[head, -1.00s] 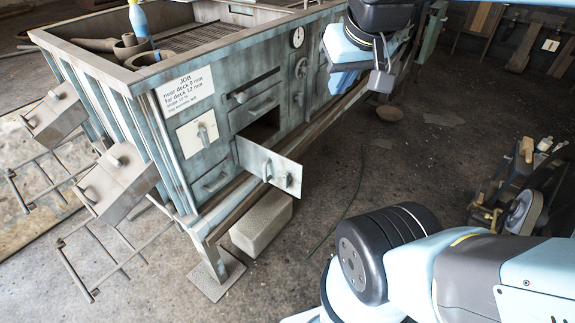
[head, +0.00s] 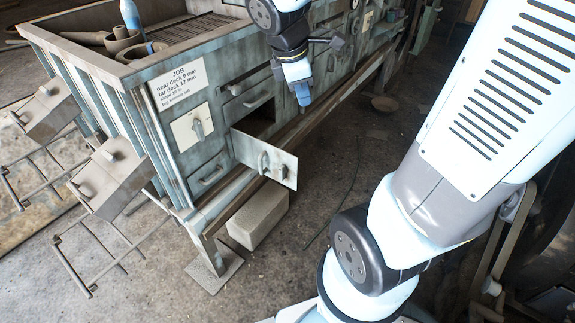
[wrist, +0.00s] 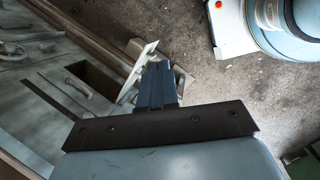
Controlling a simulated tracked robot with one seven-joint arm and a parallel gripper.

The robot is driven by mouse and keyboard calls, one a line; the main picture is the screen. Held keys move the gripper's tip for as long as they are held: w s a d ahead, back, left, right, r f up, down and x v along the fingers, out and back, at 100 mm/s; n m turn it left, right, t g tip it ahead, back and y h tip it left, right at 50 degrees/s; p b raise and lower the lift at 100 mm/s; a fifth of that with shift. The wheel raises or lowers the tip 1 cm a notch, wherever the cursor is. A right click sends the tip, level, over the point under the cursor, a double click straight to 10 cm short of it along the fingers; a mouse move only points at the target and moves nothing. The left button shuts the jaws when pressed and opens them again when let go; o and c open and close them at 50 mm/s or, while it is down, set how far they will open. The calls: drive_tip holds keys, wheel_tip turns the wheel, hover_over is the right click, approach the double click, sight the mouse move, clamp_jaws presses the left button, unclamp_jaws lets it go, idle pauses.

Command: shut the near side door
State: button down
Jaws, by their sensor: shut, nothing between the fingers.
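The near side door (head: 279,169) is a grey-blue panel with a handle on its outer face. It stands open, swung out from the machine's side, and the dark opening (head: 258,122) shows behind it. In the wrist view the door (wrist: 146,58) appears nearly edge-on as a thin pale strip, just beyond the fingers. My gripper (head: 304,97) is shut and empty, pointing down above and beyond the door in the head view.
A pale block (head: 258,215) lies on the floor below the door. Two box-like units (head: 112,178) jut out at the machine's left end.

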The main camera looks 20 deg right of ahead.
drive_tip(key=w+a+f+n+g+h, duration=0.1)
drive_tip(key=w+f+n, duration=0.3)
drive_tip(key=f+n, duration=0.25)
drive_tip(key=n+h, duration=0.3)
drive_tip(key=n, duration=2)
approach(290, 171)
drive_tip(key=s+d+f, duration=0.3)
drive_tip(key=d+f, duration=0.1)
drive_tip(key=f, duration=0.1)
drive_tip(key=shift+w+d+r+m+g, duration=0.1)
drive_tip(key=shift+w+d+m+g, duration=0.15)
drive_tip(key=shift+w+d+g, duration=0.2)
